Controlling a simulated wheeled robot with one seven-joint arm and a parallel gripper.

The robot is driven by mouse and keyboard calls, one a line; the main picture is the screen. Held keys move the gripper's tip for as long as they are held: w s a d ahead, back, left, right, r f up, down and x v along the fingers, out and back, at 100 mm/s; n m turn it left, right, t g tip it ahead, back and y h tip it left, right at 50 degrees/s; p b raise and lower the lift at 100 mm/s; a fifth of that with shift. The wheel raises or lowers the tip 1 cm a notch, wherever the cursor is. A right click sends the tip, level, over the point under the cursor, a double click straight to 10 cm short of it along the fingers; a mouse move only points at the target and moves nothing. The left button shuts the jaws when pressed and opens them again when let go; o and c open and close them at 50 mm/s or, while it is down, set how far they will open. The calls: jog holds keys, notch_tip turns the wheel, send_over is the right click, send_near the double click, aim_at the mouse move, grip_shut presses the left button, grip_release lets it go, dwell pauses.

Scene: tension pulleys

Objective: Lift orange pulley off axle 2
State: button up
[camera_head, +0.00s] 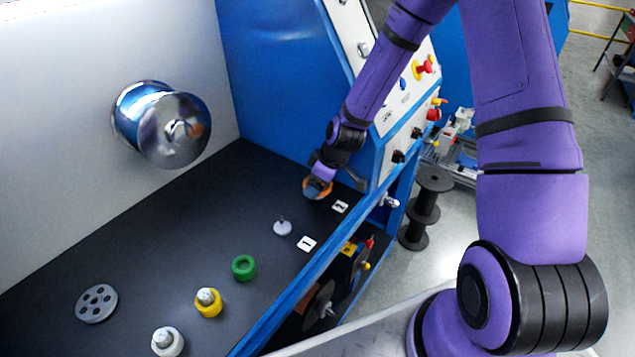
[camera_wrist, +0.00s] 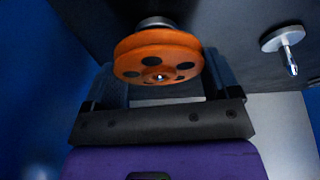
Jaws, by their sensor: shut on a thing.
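The orange pulley (camera_head: 317,188) is at the far right of the dark bench top, by the card marked 2 (camera_head: 340,206). In the wrist view the orange pulley (camera_wrist: 157,56) is a disc with several dark holes, and a metal tip shows at its centre. My gripper (camera_head: 321,180) is above it; in the wrist view my gripper (camera_wrist: 157,75) is shut on the pulley, one finger on each side. A grey round base shows behind the pulley. I cannot tell whether the pulley is still seated on axle 2. The bare axle (camera_head: 282,227) stands beside the card marked 1 (camera_head: 307,243).
A green pulley (camera_head: 243,267), a yellow pulley (camera_head: 208,302), a white pulley (camera_head: 167,341) and a grey holed wheel (camera_head: 97,303) lie on the bench. A large chrome drum (camera_head: 162,125) sticks out from the back wall. A slanted control panel (camera_head: 398,100) stands close right of my gripper.

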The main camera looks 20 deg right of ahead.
jog(key=shift+r, duration=1.2)
dwell(0.5)
jog(key=shift+r, duration=1)
jog(key=shift+r, duration=0.1)
jog(key=shift+r, duration=1.9)
